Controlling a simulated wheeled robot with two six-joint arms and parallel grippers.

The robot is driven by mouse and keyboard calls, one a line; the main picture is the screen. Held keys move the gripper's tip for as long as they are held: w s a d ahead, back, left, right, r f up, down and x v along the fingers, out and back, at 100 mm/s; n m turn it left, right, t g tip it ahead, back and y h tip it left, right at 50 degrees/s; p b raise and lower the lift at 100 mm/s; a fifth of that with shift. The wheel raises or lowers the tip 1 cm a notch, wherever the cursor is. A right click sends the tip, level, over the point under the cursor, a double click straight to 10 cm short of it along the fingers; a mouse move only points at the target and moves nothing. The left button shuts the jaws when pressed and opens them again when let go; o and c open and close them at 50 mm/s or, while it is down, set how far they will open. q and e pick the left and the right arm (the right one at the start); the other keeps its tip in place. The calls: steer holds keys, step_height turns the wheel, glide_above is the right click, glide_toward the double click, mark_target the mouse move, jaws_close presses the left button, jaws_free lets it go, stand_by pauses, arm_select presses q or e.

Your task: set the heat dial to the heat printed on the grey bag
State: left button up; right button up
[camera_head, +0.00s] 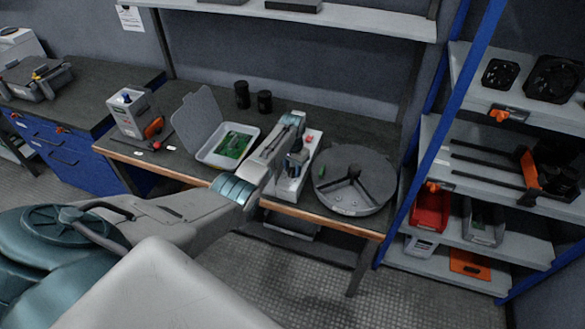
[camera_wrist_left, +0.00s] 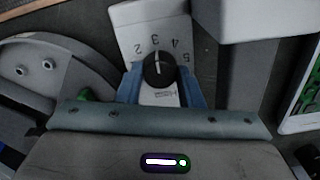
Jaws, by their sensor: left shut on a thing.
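The heat dial is a black knob (camera_wrist_left: 158,69) with a white pointer line, on a pale control box (camera_wrist_left: 125,20) printed with the numbers 2, 3, 4 and 5. The line points at about the 3. My left gripper (camera_wrist_left: 160,88) is shut on the knob, one blue finger on each side. In the head view the box (camera_head: 291,188) stands on the workbench, and my left arm reaches over it and hides the dial. I cannot make out a grey bag or its printed heat in either view. My right gripper is not in view.
A round grey turntable (camera_head: 372,200) stands right of the box. A white tray (camera_head: 208,158) with a green circuit board (camera_head: 234,145) is to its left. Two black cups (camera_head: 264,102) stand behind. A blue-framed shelf (camera_head: 440,130) closes off the right.

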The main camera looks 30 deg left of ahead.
mark_target(293, 170)
arm_select(q)
steer(key=shift+w+r, duration=0.1)
steer(key=o, duration=1)
steer(key=shift+c, duration=0.2)
steer(key=shift+r, duration=0.1)
step_height(293, 170, up, 11)
steer(key=b, duration=0.1)
steer(key=shift+f+b, duration=0.2)
steer(key=shift+b, duration=0.15)
